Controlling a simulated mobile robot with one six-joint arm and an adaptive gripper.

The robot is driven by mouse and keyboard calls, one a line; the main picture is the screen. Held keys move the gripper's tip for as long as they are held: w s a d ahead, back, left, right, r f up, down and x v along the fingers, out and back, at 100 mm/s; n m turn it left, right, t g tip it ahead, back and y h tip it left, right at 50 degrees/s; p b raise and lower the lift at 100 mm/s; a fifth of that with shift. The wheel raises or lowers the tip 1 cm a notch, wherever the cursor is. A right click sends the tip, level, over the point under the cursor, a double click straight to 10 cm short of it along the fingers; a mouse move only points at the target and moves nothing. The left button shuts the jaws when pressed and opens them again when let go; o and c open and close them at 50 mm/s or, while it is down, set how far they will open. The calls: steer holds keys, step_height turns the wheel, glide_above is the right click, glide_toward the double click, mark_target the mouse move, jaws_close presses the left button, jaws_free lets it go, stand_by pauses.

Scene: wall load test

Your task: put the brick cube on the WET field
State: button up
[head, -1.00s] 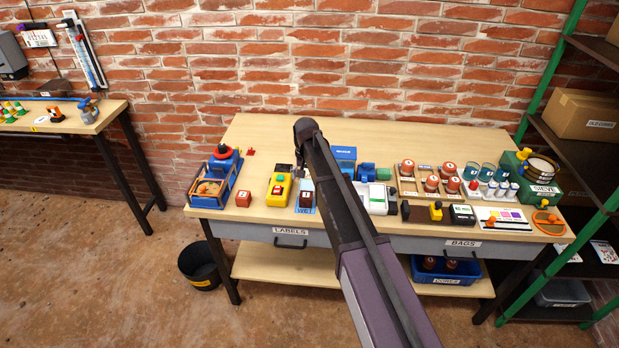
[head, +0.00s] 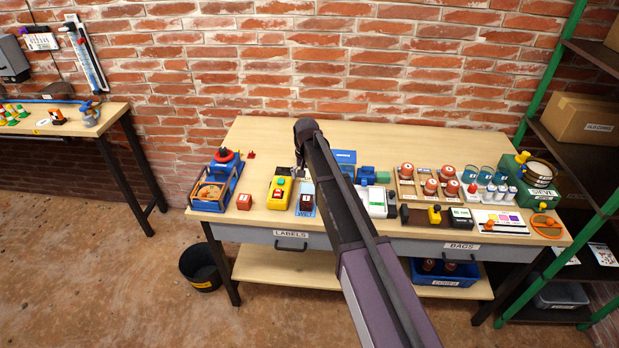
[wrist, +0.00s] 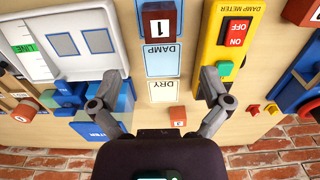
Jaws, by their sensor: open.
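The dark red-brown brick cube (head: 306,202), marked 1, sits on the WET field (head: 305,213) at the front end of the card. In the wrist view the same cube (wrist: 161,21) lies at the top, with the blue of the field beside it and the DAMP field (wrist: 162,62) and DRY field (wrist: 164,91) below. My gripper (wrist: 161,77) is open and empty, its fingers spread either side of the card, apart from the cube. In the head view my gripper (head: 300,163) hangs behind the cube, over the rear of the card.
A yellow damp meter (head: 280,192) stands left of the card, with a red cube (head: 244,202) further left. A white device (head: 376,203) stands to the right. A small red block (wrist: 177,115) lies past the DRY field.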

steer(key=s+d, duration=2.4)
steer(key=s, duration=0.2)
